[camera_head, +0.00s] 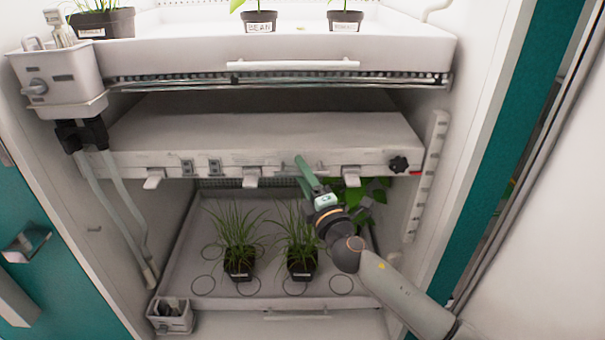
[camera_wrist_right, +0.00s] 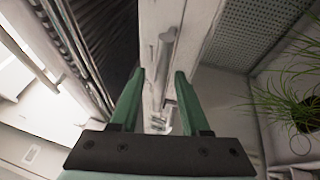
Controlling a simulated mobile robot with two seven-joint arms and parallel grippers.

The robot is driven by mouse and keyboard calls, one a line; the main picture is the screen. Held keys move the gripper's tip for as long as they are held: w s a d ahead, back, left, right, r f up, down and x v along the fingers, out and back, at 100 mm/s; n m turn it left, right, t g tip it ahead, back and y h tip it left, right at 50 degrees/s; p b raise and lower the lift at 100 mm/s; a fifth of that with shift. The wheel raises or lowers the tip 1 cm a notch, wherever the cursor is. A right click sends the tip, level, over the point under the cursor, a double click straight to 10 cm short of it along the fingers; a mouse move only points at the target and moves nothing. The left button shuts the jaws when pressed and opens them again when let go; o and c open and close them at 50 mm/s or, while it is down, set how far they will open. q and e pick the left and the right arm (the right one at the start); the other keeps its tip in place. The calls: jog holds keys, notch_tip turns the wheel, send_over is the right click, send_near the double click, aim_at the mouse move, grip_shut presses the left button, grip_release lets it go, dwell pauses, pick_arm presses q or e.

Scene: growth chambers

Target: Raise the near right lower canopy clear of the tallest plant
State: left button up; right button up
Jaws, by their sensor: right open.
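The lower canopy (camera_head: 270,160) is a wide white panel with hanging tabs, small switches and a black knob (camera_head: 398,164) at its right front. It hangs level over the lower tray. My right gripper (camera_head: 304,168) is at the canopy's front edge, between two tabs. In the right wrist view it is open (camera_wrist_right: 158,75), with a light grey tab (camera_wrist_right: 166,48) just beyond the green fingers; contact is not clear. Below stand two grassy plants, the left (camera_head: 238,232) and the middle (camera_head: 300,230). A broad-leaved plant (camera_head: 378,190) at right reaches the canopy's underside, partly hidden by my arm.
The lower tray (camera_head: 190,265) has ringed pot places. A slotted white rail (camera_head: 430,170) stands right of the canopy. An upper tray (camera_head: 180,55) with potted plants is above. A white reservoir box (camera_head: 60,85) with hoses hangs at left. A small box (camera_head: 170,318) sits at the tray's front left.

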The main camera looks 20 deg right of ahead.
grip_shut()
dwell(0.3)
dwell(1.1)
